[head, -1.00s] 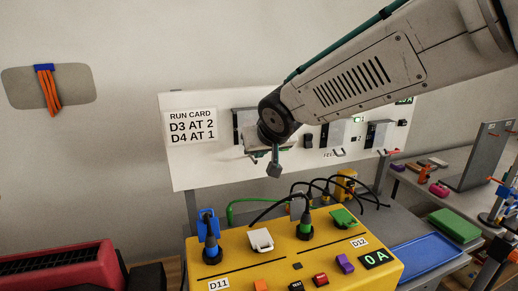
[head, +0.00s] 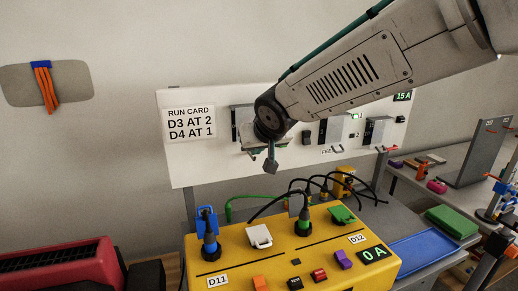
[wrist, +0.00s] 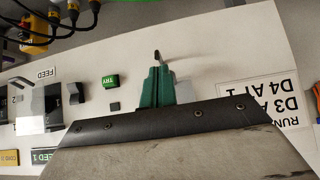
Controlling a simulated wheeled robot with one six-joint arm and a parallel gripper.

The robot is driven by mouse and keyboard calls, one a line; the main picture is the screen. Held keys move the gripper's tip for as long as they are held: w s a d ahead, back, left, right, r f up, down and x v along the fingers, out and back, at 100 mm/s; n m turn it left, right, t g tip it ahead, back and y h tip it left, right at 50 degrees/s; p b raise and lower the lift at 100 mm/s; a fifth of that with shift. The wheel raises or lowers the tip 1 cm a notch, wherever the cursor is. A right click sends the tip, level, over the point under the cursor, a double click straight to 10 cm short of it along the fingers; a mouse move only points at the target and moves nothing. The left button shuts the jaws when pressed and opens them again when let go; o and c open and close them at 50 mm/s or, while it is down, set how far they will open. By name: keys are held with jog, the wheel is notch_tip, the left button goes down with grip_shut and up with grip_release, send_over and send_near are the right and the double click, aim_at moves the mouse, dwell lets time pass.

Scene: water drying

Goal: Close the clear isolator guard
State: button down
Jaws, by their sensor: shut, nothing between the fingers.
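My gripper (wrist: 154,88) has green fingers, shut together and empty, in front of the white panel. In the head view its fingers (head: 256,154) show only partly, below my dark wrist joint. A pale, faint plate (wrist: 186,94) beside the fingers in the wrist view may be the clear isolator guard. Its outline is weak, and I cannot tell how far it is swung. A grey isolator housing (head: 240,119) on the panel is largely hidden behind my wrist. A small grey lever-like piece (head: 270,163) hangs below the fingers; I cannot tell whether they touch it.
The white panel (head: 200,165) carries a run card (head: 189,123) and other switches to the right. Below stands a yellow console (head: 225,265) with plugs and black cables. A red machine (head: 60,270) is at lower left.

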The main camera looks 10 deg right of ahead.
jog(key=s+d+r, duration=0.2)
jog(key=s+r, duration=0.5)
jog(key=s, duration=0.5)
jog(key=s+d+f+m+g+h, duration=0.1)
jog(key=s+d+f+g, duration=0.2)
jog(key=s+d+f, duration=0.2)
jog(key=s+d+f+m+g, duration=0.1)
jog(key=s+d+f+g, duration=0.3)
jog(key=s+d, duration=0.8)
jog(key=s+f, duration=0.2)
jog(key=s, duration=0.4)
jog(key=shift+g+h, duration=0.3)
jog(key=shift+h, duration=0.1)
jog(key=shift+a, duration=0.1)
